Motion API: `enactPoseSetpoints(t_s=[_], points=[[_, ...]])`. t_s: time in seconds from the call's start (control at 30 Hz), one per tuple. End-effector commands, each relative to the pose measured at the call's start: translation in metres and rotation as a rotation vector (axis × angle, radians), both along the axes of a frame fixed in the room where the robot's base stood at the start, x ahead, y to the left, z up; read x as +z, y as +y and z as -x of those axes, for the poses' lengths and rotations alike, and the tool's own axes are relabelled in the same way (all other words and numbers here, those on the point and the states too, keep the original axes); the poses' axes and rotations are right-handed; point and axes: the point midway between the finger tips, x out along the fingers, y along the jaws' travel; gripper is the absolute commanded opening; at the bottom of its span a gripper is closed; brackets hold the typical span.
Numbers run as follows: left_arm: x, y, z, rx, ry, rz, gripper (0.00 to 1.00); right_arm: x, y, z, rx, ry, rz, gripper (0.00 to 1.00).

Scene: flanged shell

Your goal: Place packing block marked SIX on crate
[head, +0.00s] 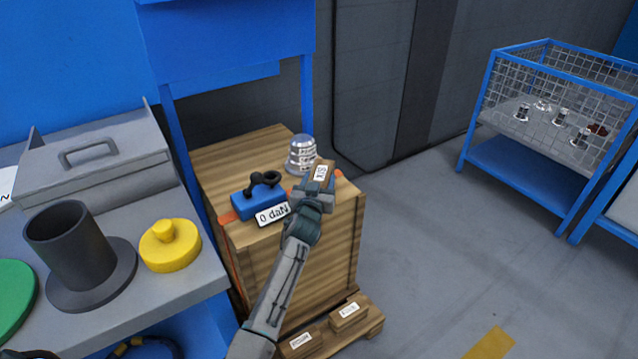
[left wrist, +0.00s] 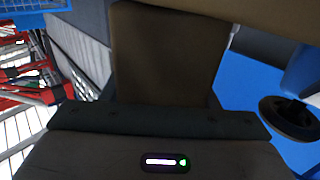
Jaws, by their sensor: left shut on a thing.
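My left gripper (head: 318,190) is shut on a small brown block (head: 324,171) with a white label. The label is turned sideways and too small to read surely. The gripper and block are over the right part of the top of the wooden crate (head: 230,152); I cannot tell whether the block touches it. In the left wrist view the block (left wrist: 165,55) fills the upper middle, in the jaws. Two more labelled blocks, one on the left (head: 300,343) and one on the right (head: 348,314), lie low at the crate's foot. My right gripper is not in view.
On the crate stand a silver ribbed weight (head: 302,155), just behind the held block, and a blue device (head: 258,201) with a "0 daN" display. A grey bench left holds a dark flanged shell (head: 75,250) and yellow knobbed piece (head: 170,247). A wire cage (head: 560,90) stands right.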

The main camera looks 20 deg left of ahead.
Motion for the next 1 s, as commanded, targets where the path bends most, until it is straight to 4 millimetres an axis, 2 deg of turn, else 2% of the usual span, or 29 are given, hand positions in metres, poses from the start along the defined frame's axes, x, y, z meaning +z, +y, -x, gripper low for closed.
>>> enactPoseSetpoints(t_s=[0.27,0.3,0.37,0.4,0.8,1.0], points=[[-0.003,0.000,0.000,0.000,-0.003,0.000,0.20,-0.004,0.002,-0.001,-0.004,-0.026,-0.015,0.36],[-0.002,0.000,0.000,0.000,-0.001,0.000,0.62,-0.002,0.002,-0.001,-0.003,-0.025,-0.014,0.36],[-0.002,0.000,0.000,0.000,0.000,0.000,0.74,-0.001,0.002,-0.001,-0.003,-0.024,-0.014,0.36],[-0.002,0.000,0.000,0.000,0.000,0.000,0.76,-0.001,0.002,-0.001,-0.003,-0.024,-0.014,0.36],[0.004,0.000,0.000,0.000,-0.001,0.000,0.76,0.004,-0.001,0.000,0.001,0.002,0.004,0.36],[0.001,-0.005,0.040,0.000,0.001,0.002,0.76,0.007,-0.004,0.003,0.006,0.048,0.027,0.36]])
